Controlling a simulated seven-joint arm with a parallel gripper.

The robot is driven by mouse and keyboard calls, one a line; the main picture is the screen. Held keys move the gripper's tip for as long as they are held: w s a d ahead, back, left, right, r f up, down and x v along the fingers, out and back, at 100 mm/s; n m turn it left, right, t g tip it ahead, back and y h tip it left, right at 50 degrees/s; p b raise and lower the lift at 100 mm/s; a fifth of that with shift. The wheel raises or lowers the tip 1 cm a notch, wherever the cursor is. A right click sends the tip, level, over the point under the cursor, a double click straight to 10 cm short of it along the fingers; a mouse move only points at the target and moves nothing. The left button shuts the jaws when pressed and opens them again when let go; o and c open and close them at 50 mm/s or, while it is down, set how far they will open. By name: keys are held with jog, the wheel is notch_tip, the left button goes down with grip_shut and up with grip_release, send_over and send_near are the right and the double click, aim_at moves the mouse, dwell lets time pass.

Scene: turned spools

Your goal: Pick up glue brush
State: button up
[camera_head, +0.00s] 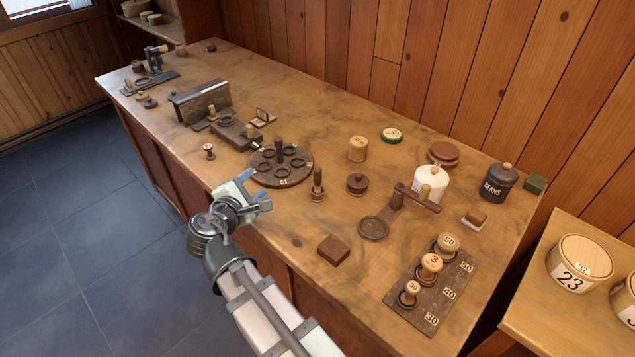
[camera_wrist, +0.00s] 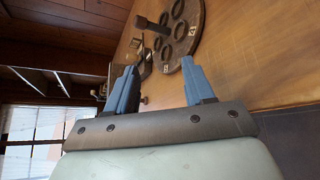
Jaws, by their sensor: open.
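An upright brown wooden handle (camera_head: 317,178) stands in a small round pot or base (camera_head: 317,195) near the middle of the bench. It looks like the glue brush, but its bristles are hidden, so I cannot tell for sure. My gripper (camera_head: 257,191) is open and empty at the bench's front edge, left of this handle and apart from it. In the wrist view, my gripper (camera_wrist: 159,68) shows two blue fingers spread apart with nothing between them.
A round dark disc (camera_head: 296,175) with ring recesses and a centre post lies just beyond my gripper; the disc also shows in the wrist view (camera_wrist: 196,40). A brown block (camera_head: 334,250), a lidded dark pot (camera_head: 357,184) and a numbered spool board (camera_head: 408,316) stand to the right.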

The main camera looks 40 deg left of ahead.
aim_at(316, 178)
jog(key=w+d+f+n+t, duration=0.1)
jog(key=w+d+n, duration=0.2)
jog(key=w+d+n+t, duration=0.1)
jog(key=w+d+n, duration=0.2)
jog(key=w+n, duration=0.1)
jog(key=w+d+f+n+t+y, duration=0.1)
jog(key=w+d+n, duration=0.2)
jog(key=shift+w+d+f+n+t, duration=0.1)
jog(key=shift+w+f+n+t, duration=0.05)
jog(key=shift+f+n+t, duration=0.15)
jog(key=shift+x, duration=3.85)
jog(key=shift+d, duration=0.1)
grip_shut()
